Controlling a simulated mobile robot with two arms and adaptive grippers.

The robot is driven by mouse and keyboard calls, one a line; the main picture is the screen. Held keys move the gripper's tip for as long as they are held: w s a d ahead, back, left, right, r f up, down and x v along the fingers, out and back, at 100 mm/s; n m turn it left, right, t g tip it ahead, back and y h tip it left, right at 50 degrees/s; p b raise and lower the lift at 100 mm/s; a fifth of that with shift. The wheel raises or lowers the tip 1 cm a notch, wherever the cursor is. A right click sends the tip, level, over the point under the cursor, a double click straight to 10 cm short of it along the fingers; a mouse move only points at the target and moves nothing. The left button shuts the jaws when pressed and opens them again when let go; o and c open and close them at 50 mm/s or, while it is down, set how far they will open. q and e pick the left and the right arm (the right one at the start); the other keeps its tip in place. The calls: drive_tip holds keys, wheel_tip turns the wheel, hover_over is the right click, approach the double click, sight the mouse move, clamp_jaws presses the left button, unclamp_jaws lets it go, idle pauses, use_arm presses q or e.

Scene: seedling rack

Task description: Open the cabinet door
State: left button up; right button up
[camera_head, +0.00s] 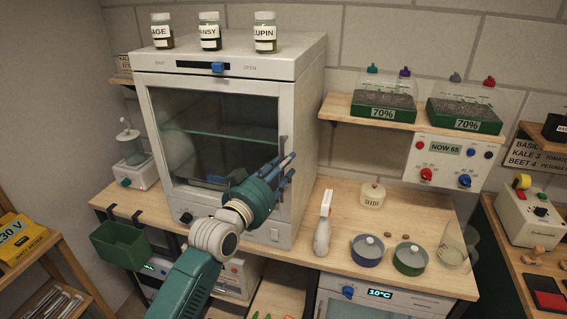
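The cabinet (306,110) is a pale box with a dark glass door (205,115) in a white frame, standing on the wooden bench. The door looks closed against the body, and a glass shelf shows through it. A blue slider (217,67) sits above the door between two labels, nearer the one reading OPEN. My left gripper (284,168) is in front of the door's right edge, its blue fingers by a dark upright handle part there. I cannot tell whether the fingers touch or grip it. The gripper and arm hide the door's lower right. My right gripper is not in view.
Several labelled jars (264,33) stand on the cabinet's top. A green bin (121,246) hangs at the front left.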

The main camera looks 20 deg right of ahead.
use_arm(q)
drive_tip(key=shift+w+d, duration=0.1)
drive_tip(key=shift+d, duration=0.05)
drive_tip(key=shift+c, duration=0.3)
clamp_jaws()
